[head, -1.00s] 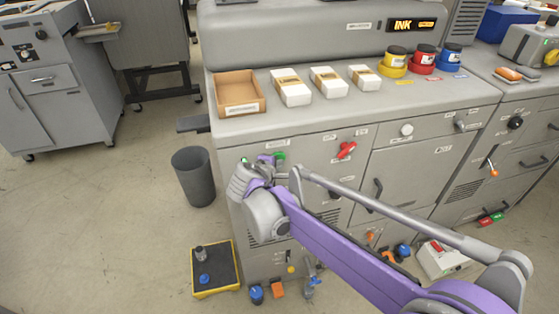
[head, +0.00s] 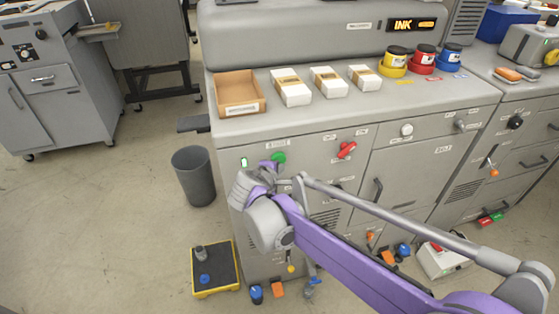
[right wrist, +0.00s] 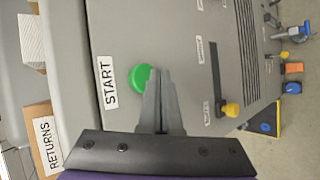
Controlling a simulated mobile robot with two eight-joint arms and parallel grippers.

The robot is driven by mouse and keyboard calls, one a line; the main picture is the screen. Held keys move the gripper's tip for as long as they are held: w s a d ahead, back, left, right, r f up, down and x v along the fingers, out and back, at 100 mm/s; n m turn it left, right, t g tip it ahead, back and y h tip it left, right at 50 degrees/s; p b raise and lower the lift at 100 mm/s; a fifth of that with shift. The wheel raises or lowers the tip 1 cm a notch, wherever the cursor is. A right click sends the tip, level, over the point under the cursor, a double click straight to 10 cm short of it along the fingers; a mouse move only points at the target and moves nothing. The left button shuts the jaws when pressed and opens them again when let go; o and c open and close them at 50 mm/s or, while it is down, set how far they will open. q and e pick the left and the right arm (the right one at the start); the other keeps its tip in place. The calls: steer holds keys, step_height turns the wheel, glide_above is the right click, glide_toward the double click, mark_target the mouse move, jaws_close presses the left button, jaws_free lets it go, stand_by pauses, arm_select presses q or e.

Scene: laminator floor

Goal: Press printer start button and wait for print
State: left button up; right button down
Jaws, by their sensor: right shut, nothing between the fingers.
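The printer (head: 320,135) is a large grey cabinet in the middle of the head view. Its round green start button (head: 279,157) sits on the front panel, and shows in the right wrist view (right wrist: 139,78) beside a white START label (right wrist: 109,82). My right gripper (right wrist: 158,72) is shut and empty. Its fingertips are just beside the green button in the wrist view and cover part of its edge; I cannot tell whether they touch. In the head view the right gripper is just left of and below the button. My left gripper is not in view.
A cardboard returns tray (head: 240,110), paper packs (head: 328,82) and ink pots lie on top. A grey bin (head: 193,176) stands left.

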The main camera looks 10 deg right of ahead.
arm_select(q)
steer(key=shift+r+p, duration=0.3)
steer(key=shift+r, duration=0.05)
arm_select(e)
steer(key=shift+s+d, duration=0.1)
steer(key=shift+s, duration=2.45)
